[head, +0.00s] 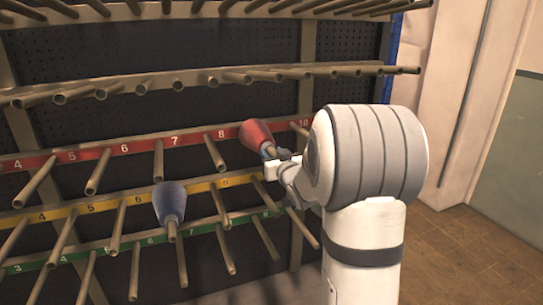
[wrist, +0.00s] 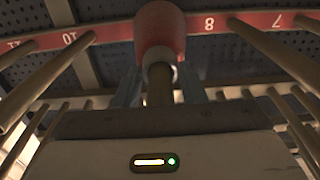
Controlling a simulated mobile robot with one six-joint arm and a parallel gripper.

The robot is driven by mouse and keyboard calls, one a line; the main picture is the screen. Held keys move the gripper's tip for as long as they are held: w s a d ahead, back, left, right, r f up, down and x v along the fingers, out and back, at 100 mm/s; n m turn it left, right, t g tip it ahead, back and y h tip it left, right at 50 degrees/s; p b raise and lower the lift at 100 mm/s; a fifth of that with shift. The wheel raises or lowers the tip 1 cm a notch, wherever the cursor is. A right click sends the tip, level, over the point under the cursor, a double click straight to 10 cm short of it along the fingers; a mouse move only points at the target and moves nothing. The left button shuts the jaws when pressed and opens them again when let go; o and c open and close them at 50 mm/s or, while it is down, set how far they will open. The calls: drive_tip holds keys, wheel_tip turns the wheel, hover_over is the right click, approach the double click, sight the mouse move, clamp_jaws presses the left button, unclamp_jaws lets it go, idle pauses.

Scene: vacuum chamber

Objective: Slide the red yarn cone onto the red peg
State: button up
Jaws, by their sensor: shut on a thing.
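The red yarn cone (head: 256,133) is at the red-labelled row, between labels 8 and 10, hiding the label between them. My gripper (head: 270,153) is shut on its narrow end. In the wrist view, the cone (wrist: 160,30) points its narrow, pale end at my gripper (wrist: 159,80), with a finger on each side. A brown peg (wrist: 160,88) sticks out of that narrow end between the fingers, so the cone appears to be around this peg. How close the cone's wide end is to the red rail (head: 172,141) is hard to tell.
A blue yarn cone (head: 169,203) sits on a peg of the yellow-labelled row below. Bare pegs stick out on both sides, including the one under red label 8 (head: 214,152). Another row of bare pegs (head: 240,77) runs above. Open floor (head: 470,255) lies at right.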

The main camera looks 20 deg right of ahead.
drive_tip(key=c, duration=0.6)
clamp_jaws()
drive_tip(key=shift+w+b, duration=0.3)
drive_tip(key=shift+w, duration=0.2)
drive_tip(key=o, duration=1.3)
unclamp_jaws()
drive_tip(key=shift+c, duration=0.2)
drive_tip(key=shift+f, duration=0.1)
drive_tip(key=shift+s, duration=0.25)
drive_tip(key=s+b, duration=0.2)
drive_tip(key=s, duration=0.5)
drive_tip(key=shift+s, duration=0.2)
